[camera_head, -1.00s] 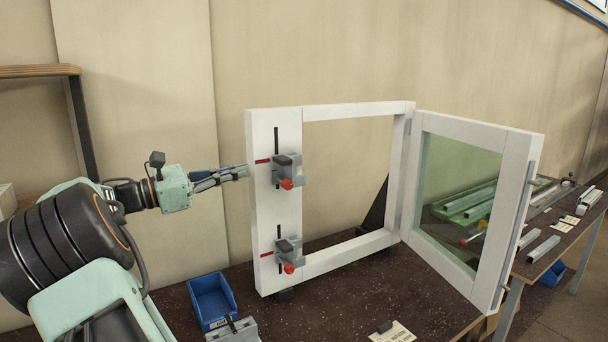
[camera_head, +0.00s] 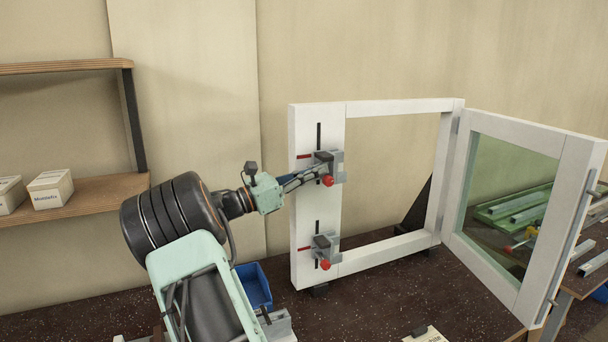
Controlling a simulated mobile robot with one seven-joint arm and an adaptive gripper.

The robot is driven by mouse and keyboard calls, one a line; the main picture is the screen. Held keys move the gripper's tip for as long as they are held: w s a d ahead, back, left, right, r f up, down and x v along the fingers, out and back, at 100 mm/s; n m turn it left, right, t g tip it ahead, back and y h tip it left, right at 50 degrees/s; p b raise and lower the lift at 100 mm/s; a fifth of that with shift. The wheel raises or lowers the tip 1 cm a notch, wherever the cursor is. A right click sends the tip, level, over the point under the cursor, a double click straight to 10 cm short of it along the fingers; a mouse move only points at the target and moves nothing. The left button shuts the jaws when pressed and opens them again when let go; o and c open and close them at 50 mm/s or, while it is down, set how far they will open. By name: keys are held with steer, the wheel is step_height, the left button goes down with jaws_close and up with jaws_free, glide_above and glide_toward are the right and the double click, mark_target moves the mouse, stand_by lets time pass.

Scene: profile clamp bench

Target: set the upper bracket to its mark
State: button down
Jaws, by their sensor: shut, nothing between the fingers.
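The upper bracket (camera_head: 337,160), a grey block with a red knob (camera_head: 328,181), sits on a dark vertical slot (camera_head: 319,134) in the white frame's left post (camera_head: 304,205). A short red mark (camera_head: 304,156) lies left of the slot, near the height of the bracket's upper part. Exact alignment cannot be told. My gripper (camera_head: 322,171) is shut and empty, its fingertips at the bracket's left side, just above the knob. Whether they touch is unclear; the fingers hide part of the bracket.
A similar lower bracket (camera_head: 326,246) sits on its own slot beside a red mark (camera_head: 304,248). The glazed door (camera_head: 592,165) stands open to the right. A blue bin (camera_head: 254,285) is on the dark bench (camera_head: 370,300) below my arm. A wooden shelf (camera_head: 95,190) is at left.

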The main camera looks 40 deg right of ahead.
mark_target(321, 158)
steer(key=shift+s+d, duration=0.1)
steer(key=shift+d, duration=0.1)
steer(key=shift+r, duration=0.1)
step_height(321, 158, up, 3)
steer(key=p, duration=0.2)
steer(key=shift+p, duration=0.3)
steer(key=shift+a+f, duration=0.1)
steer(key=shift+f, duration=0.1)
